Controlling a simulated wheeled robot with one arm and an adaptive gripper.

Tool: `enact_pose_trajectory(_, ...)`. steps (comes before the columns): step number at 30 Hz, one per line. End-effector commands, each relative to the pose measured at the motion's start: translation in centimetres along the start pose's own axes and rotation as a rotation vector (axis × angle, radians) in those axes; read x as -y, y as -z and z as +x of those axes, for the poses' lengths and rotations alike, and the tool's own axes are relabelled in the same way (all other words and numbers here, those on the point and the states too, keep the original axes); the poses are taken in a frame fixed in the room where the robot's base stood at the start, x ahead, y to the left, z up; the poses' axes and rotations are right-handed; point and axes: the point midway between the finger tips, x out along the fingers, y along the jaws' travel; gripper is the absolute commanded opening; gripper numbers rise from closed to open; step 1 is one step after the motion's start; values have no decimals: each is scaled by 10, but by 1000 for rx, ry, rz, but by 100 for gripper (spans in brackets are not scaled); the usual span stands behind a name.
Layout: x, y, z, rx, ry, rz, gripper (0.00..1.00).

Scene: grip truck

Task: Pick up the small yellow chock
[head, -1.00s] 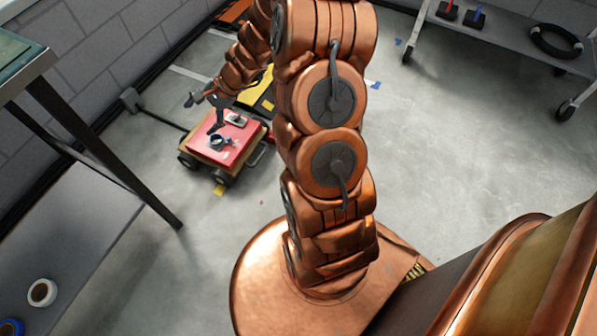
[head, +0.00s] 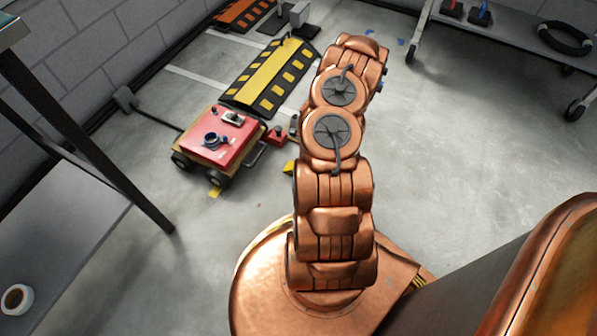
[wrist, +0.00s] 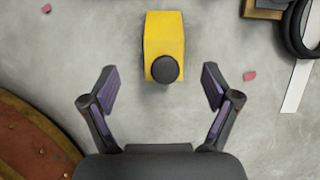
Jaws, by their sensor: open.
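A small yellow chock (wrist: 164,30) with a round black knob lies on the concrete floor in the wrist view, at top centre. My gripper (wrist: 159,84) is open and empty, its two fingers spread left and right of the chock's near end, just short of it in the picture. In the head view a yellow piece (head: 289,167) shows partly behind my arm, and another yellow piece (head: 215,191) lies by the cart's wheel. I cannot tell which is the one in the wrist view. My arm hides my gripper in the head view.
A red-topped cart (head: 220,150) stands left of my arm, with a yellow and black ramp (head: 262,80) behind it. A black wheel (wrist: 300,30) is at the wrist view's top right. A metal table (head: 60,230) stands at left. Floor at right is open.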

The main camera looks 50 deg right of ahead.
Motion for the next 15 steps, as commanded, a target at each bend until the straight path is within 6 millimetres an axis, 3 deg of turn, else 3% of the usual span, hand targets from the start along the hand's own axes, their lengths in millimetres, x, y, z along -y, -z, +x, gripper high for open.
enact_pose_trajectory(4,0,15,10,-19,1,31,88)
enact_pose_trajectory(15,1,15,37,-18,1,31,88)
